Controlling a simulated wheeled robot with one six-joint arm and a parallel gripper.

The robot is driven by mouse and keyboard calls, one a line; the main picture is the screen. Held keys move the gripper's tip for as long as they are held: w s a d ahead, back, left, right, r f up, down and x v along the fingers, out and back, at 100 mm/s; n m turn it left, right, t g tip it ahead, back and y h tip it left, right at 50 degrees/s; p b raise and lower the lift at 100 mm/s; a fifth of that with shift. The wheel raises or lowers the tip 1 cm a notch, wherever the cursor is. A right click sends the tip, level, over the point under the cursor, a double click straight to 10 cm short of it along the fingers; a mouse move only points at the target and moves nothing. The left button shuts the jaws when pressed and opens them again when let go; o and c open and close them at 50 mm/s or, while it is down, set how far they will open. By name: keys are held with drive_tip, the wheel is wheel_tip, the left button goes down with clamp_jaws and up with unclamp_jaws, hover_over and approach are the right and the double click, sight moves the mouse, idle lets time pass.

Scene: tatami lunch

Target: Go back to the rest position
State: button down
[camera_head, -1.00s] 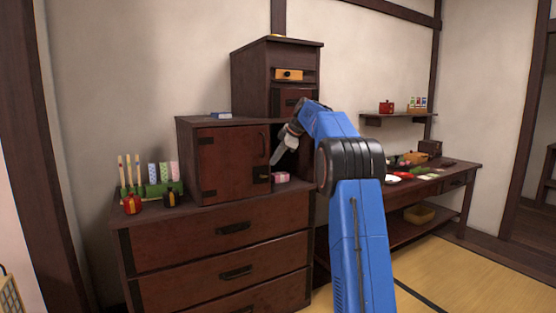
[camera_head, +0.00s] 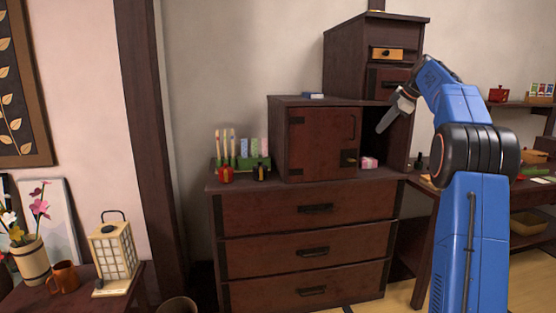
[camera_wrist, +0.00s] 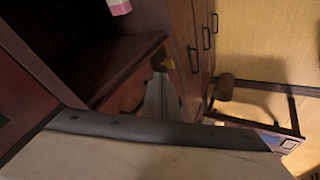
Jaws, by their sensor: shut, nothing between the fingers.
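My gripper (camera_head: 383,127) points down and left at the end of my blue arm, in front of the open right part of the small dark cabinet (camera_head: 322,140). It is shut and holds nothing. The box's edge also shows at the top of the wrist view (camera_wrist: 119,6). In the wrist view, part of the gripper is seen close up against the cabinet and drawers, tilted in the picture.
The cabinet stands on a chest of drawers (camera_head: 300,250). A green holder (camera_head: 253,163) with upright sticks stands at its left. A lantern (camera_head: 114,256), an orange mug (camera_head: 64,277) and a flower vase (camera_head: 29,258) stand on a low table at far left. A side table is at right.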

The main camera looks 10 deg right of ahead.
drive_tip(key=s+a+f+m+g+h, duration=0.1)
drive_tip(key=s+a+f+m, duration=0.25)
drive_tip(key=s+a, duration=0.8)
drive_tip(key=s+a+f+m+h, duration=0.15)
drive_tip(key=s+a+m, duration=0.25)
drive_tip(key=s+a, duration=0.8)
drive_tip(key=s+a+f+m, duration=0.3)
drive_tip(key=s+f, duration=0.9)
drive_tip(key=s, duration=0.4)
drive_tip(key=s+a+f+m, duration=0.3)
drive_tip(key=s+f, duration=1)
drive_tip(key=s, duration=0.3)
drive_tip(key=shift+a+f+g+h, duration=0.25)
drive_tip(key=shift+a+g+h, duration=0.05)
drive_tip(key=shift+a+h, duration=0.1)
drive_tip(key=c, duration=2.4)
unclamp_jaws()
drive_tip(key=shift+m, duration=0.25)
drive_tip(key=shift+c, duration=0.2)
